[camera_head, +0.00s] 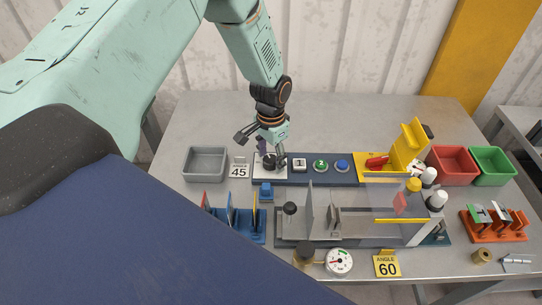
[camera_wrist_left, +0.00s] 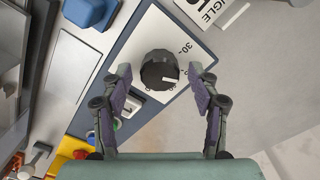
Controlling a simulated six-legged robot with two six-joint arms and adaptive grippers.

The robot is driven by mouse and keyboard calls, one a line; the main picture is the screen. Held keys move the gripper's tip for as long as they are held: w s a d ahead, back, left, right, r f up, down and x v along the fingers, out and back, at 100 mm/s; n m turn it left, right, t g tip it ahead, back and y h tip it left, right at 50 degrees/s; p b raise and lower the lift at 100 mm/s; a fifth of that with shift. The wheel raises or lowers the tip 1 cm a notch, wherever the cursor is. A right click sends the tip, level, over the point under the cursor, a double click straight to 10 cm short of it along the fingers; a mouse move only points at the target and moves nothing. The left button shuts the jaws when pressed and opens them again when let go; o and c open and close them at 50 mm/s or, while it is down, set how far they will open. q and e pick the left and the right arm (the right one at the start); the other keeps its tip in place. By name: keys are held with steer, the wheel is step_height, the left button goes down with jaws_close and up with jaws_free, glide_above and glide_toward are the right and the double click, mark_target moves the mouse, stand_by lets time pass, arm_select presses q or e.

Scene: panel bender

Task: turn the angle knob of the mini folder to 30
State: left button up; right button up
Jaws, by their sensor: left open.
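The black angle knob (camera_head: 269,161) sits on a white dial plate (camera_head: 259,172) at the left end of the blue control strip. Other numbers on the dial are partly hidden. My left gripper (camera_head: 263,152) is above the plate; in its wrist view the open fingers (camera_wrist_left: 160,74) stand on either side of the knob, with a gap to each side. I cannot tell their height over it. My right gripper is not in view.
An angle card reading 45 (camera_head: 239,169) stands left of the dial, and a grey bin (camera_head: 206,163) beyond it. Right of the dial are a push button marked 1 (camera_head: 299,164), green (camera_head: 321,166) and blue (camera_head: 342,166) buttons. A yellow ANGLE 60 card (camera_head: 387,266) stands at the front.

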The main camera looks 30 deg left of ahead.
arm_select(q)
steer(key=shift+s+r, duration=0.15)
steer(key=shift+s, duration=0.1)
steer(key=shift+c, duration=0.4)
steer(key=shift+w, duration=0.3)
steer(key=c, duration=0.5)
steer(key=shift+s, duration=0.1)
steer(key=c, duration=0.6)
steer(key=n+p, duration=0.3)
steer(key=n, duration=0.1)
steer(key=shift+n, duration=0.4)
steer(key=shift+n+p, duration=1.15)
steer(key=shift+n, duration=1.35)
